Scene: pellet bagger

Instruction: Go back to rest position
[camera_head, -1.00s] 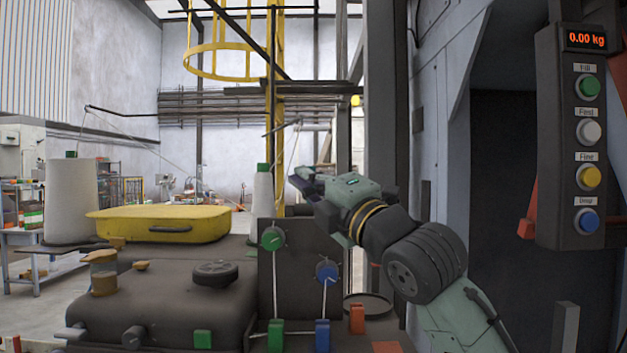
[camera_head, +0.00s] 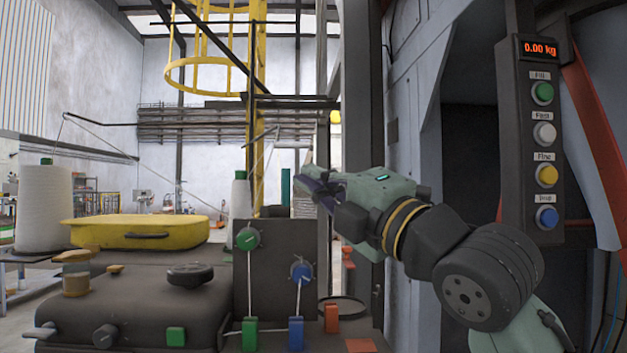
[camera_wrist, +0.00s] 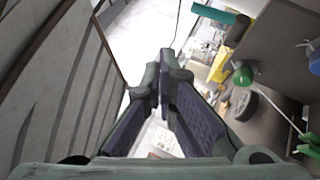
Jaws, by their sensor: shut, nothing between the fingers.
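My gripper (camera_head: 308,182) is in the middle of the head view, at the end of my raised arm, pointing left and away. It is shut and holds nothing. In the wrist view, its two dark fingers (camera_wrist: 161,82) meet at the tips, with floor and blurred clutter beyond them. It hangs in free air to the right of the dark panel with the green knob (camera_head: 248,238) and blue knob (camera_head: 301,271), and touches nothing that I can see.
A control box (camera_head: 530,130) with several buttons and a 0.00 kg display hangs at the right. The dark machine with a yellow case (camera_head: 140,232) and thread cones (camera_head: 44,208) fills the left. A grey metal wall (camera_head: 405,110) stands behind my arm.

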